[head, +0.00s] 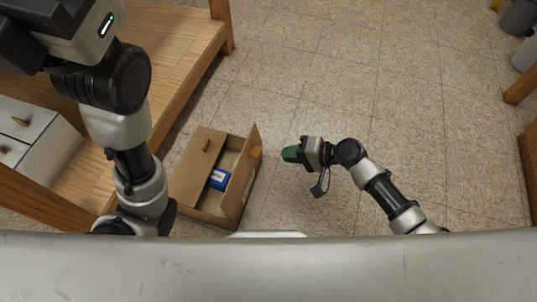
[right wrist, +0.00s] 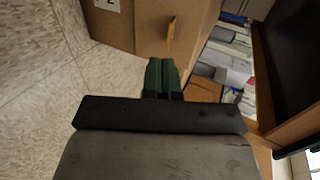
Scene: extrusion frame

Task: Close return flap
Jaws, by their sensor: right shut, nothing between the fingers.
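The cardboard box (head: 191,210) stands on the floor with its top partly open. One brown flap (head: 197,165) lies over its left part and carries a small tab (head: 206,145). The right flap (head: 242,184) stands up steeply, with an orange-tan tab (head: 255,151) on its outer face. A blue packet (head: 219,179) shows inside the opening. My right gripper (head: 289,153), with green fingertips, is shut and empty to the right of the upright flap, with a gap between. In the right wrist view its fingertips (right wrist: 162,75) point toward a brown cardboard panel (right wrist: 150,22) with a tab (right wrist: 170,35).
A wooden shelf unit (head: 185,50) with white drawers (head: 28,125) stands left of the box. My left arm rises between them and the camera, its gripper out of view. The tiled floor (head: 350,80) is clear behind and right of the box. Wooden furniture (head: 527,85) edges the right.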

